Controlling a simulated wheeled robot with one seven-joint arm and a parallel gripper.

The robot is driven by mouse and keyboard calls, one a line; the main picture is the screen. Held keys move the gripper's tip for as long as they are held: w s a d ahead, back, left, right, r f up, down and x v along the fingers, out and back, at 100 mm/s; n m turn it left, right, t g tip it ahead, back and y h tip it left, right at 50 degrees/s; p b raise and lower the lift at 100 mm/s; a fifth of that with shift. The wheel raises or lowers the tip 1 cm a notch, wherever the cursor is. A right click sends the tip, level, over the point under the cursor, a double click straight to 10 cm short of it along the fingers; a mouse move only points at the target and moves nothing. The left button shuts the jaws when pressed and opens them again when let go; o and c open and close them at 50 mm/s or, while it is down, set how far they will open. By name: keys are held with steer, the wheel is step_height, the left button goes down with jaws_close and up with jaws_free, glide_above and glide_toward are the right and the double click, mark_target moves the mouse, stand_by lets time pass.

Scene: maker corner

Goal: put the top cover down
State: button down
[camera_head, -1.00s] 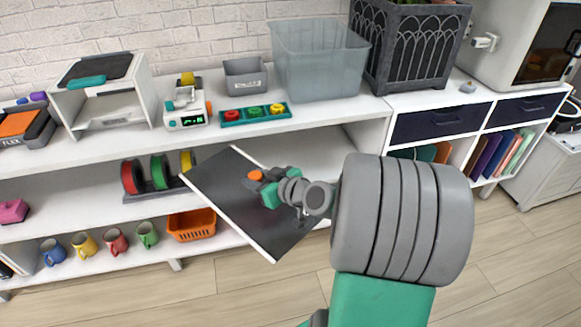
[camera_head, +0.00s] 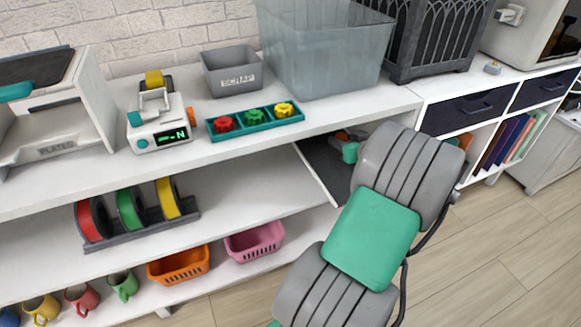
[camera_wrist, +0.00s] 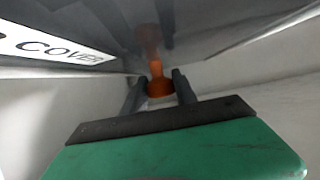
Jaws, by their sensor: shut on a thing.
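The top cover (camera_head: 322,168) is a flat dark panel with a white edge. It is in front of the shelf unit's right part, below the top board, and much of it is hidden behind my arm. In the wrist view the cover (camera_wrist: 95,18) fills the upper part, and an orange knob (camera_wrist: 158,86) sits on it. My gripper (camera_wrist: 160,92) is shut on this knob, one dark finger on each side. In the head view my gripper (camera_head: 350,152) is mostly hidden by my arm. I cannot tell whether the cover touches the shelf.
A white label reading COVER (camera_wrist: 55,45) shows beside the panel.

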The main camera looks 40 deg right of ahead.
mark_target(317, 146)
steer(key=w+a+f, duration=0.1)
steer(key=w, duration=0.1)
steer(key=w+a+f+b, duration=0.1)
steer(key=w+a, duration=0.1)
steer(key=w+a+f+b, duration=0.1)
steer(key=w, duration=0.1)
steer(key=shift+w+a+f, duration=0.15)
steer(key=shift+a+f, duration=0.05)
steer(key=shift+f, duration=0.2)
steer(key=w+f, duration=0.1)
steer(key=w+a+f+b, duration=0.1)
steer(key=f, duration=0.1)
steer(key=w+a+f, duration=0.1)
steer(key=shift+w+f+b, duration=0.1)
steer(key=shift+f+b, duration=0.2)
steer(key=shift+f, duration=0.1)
steer(key=f+b, duration=0.1)
steer(key=f, duration=0.1)
steer(key=f+b, duration=0.1)
steer(key=shift+w+a+f, duration=0.15)
steer(key=shift+w+f, duration=0.05)
steer(key=shift+f, duration=0.2)
steer(key=shift+r, duration=0.2)
steer(key=shift+f, duration=0.1)
steer(key=c, duration=1.4)
jaws_free()
steer(key=shift+f, duration=0.1)
steer(key=shift+c, duration=0.2)
steer(key=o, duration=0.4)
steer(key=shift+o, duration=0.2)
